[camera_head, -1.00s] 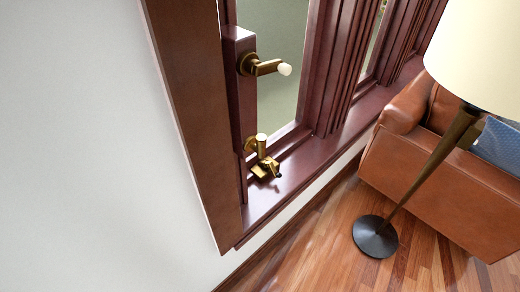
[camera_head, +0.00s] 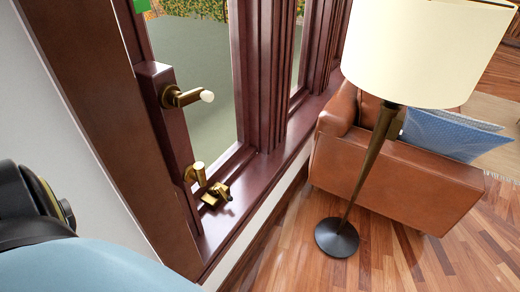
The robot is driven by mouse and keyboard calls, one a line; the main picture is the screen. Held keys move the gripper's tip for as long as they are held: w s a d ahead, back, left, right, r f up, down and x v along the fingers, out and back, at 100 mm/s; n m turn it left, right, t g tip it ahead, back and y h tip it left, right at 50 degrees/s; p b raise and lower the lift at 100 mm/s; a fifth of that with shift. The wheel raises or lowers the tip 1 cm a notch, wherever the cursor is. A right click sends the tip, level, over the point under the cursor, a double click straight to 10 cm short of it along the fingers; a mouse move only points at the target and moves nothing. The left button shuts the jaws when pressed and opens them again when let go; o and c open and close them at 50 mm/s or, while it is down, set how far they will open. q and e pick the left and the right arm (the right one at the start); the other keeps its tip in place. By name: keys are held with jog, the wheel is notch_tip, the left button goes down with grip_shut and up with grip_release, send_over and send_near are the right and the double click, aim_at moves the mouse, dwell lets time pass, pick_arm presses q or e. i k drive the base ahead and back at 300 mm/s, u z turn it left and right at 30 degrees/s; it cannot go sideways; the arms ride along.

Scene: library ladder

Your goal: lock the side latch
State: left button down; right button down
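A dark red-brown wooden window frame (camera_head: 170,128) stands at the left centre. On its side stile is a brass handle with a pale tip (camera_head: 188,97), pointing right. Lower down is a second brass fitting with a pale knob (camera_head: 196,173), close beside a small brass catch (camera_head: 216,195) on the sill. I cannot tell which of these is the side latch, or whether it is locked. Part of my own body, light blue and black, shows at the lower left. Neither gripper is in view.
A floor lamp (camera_head: 364,165) with a cream shade (camera_head: 420,50) stands right of the window on the wooden floor. Behind it is a brown leather sofa (camera_head: 420,180) with a blue cushion (camera_head: 450,135). The floor at the lower right is clear.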

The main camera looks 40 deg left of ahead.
aim_at(199, 177)
jog(key=z, duration=1.4)
jog(key=i, duration=0.15)
jog(key=u, duration=2.85)
